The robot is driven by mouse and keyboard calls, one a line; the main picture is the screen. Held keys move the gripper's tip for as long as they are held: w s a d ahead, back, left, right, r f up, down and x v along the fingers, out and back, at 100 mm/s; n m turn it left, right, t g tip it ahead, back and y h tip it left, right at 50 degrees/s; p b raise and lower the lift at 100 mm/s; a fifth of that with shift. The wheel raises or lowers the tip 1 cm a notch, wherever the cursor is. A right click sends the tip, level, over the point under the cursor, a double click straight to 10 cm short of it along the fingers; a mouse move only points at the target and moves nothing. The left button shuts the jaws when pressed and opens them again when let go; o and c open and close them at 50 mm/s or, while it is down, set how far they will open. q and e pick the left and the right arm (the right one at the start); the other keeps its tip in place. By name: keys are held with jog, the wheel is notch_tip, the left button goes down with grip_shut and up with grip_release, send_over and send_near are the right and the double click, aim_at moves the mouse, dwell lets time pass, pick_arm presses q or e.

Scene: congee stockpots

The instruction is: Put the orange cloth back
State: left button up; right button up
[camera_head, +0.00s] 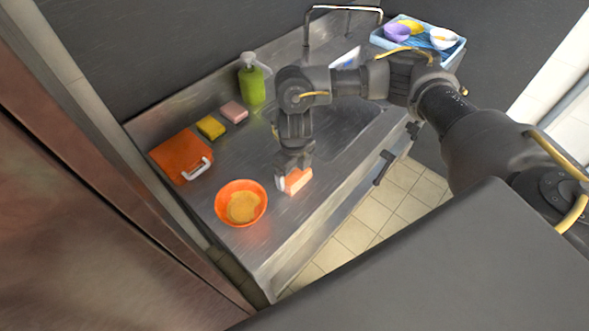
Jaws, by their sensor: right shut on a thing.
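My right gripper (292,172) reaches down over the metal counter and is shut on the orange cloth (298,181). The cloth shows as a small orange piece with a paler face at the fingertips, low over the counter near its front edge. I cannot tell whether it touches the counter. My left gripper is not in view.
An orange bowl (255,216) with tan contents is left of the cloth. Behind are an orange flat item (176,150) with a pale handle, yellow (211,127) and pink (234,112) sponges, and a green bottle (252,86). A blue tray (377,40) is far right.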

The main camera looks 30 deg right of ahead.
jog(key=o, duration=0.7)
notch_tip(320, 180, up, 12)
jog(key=b, duration=0.2)
jog(key=shift+r, duration=0.1)
dwell(0.3)
